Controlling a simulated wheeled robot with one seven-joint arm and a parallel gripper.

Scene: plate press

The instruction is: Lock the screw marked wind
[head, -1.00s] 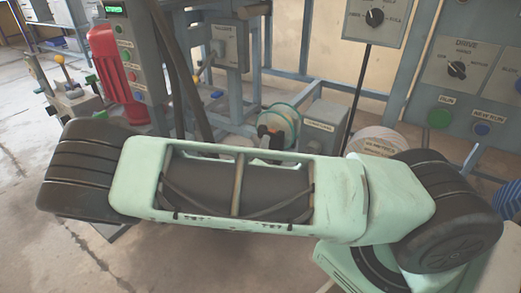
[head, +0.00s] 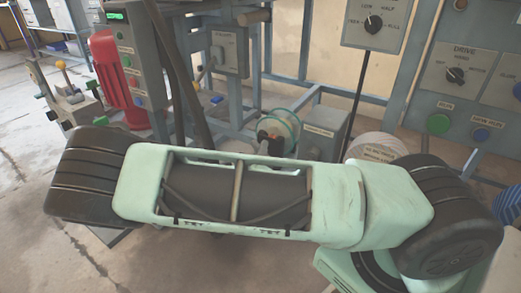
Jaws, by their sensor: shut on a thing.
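I cannot pick out the screw marked wind in the head view; the small labels are too blurred to read. A round drum with a teal rim (head: 294,122) stands at the centre, with a small orange and dark part (head: 268,130) at its left side. The lower part of this spot is hidden behind my pale green arm, which crosses the whole front of the picture. My gripper cannot be made out, so its place relative to any screw does not show.
A grey labelled box (head: 326,122) stands right of the drum. A DRIVE panel (head: 462,104) with a knob and green and blue buttons is at the right. A red motor (head: 108,68) and a grey control box (head: 141,55) stand at the left. Bare floor shows at lower left.

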